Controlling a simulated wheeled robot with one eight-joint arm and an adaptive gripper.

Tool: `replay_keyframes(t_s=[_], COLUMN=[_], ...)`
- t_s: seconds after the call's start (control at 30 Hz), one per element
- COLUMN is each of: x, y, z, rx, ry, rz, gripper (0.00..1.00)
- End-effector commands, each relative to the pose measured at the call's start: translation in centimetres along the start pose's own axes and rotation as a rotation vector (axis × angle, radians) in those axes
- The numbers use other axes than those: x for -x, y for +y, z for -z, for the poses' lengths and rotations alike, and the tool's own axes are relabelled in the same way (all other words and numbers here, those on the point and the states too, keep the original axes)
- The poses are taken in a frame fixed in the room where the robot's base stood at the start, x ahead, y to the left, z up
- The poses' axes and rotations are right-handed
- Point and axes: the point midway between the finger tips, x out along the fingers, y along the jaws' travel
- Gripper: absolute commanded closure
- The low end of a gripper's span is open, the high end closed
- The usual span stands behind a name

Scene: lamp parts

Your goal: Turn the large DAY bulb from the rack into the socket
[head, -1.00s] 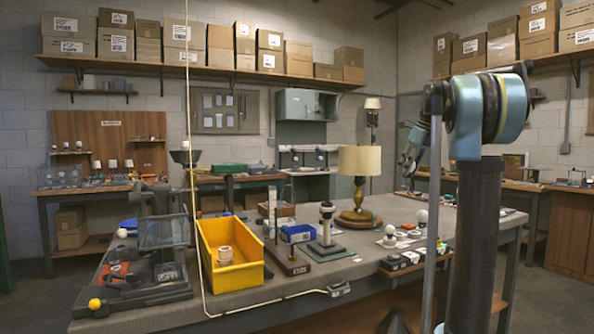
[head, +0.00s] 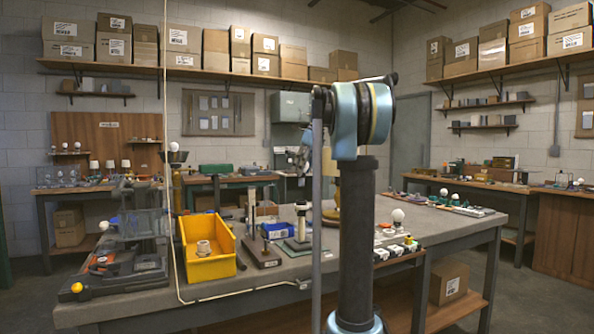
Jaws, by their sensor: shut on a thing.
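A large white round bulb (head: 398,215) stands on the right half of the grey table, behind a dark rack (head: 380,256) with small white pieces. I cannot read a DAY mark on it. A pale-topped post on a dark base (head: 301,232) stands left of my arm; I cannot tell whether it is the socket. A lamp with a tan shade (head: 329,180) is mostly hidden behind my column. My arm rises at the picture's middle and its far links reach behind it. My gripper's fingers and whatever they hold are hidden.
A yellow bin (head: 222,262) with a pale cup-like part stands at the table's left, beside a dark fixture (head: 125,270). A cream cord runs along the front edge. The right end of the tabletop holds several small parts.

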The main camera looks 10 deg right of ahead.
Motion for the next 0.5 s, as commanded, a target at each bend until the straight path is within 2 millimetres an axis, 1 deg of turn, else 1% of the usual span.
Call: replay_keyframes(t_s=[0.5], x=[-0.24], y=[-0.12], z=[0.29], rx=[-0.002], ry=[0.000], rz=[0.001], gripper=[0.73])
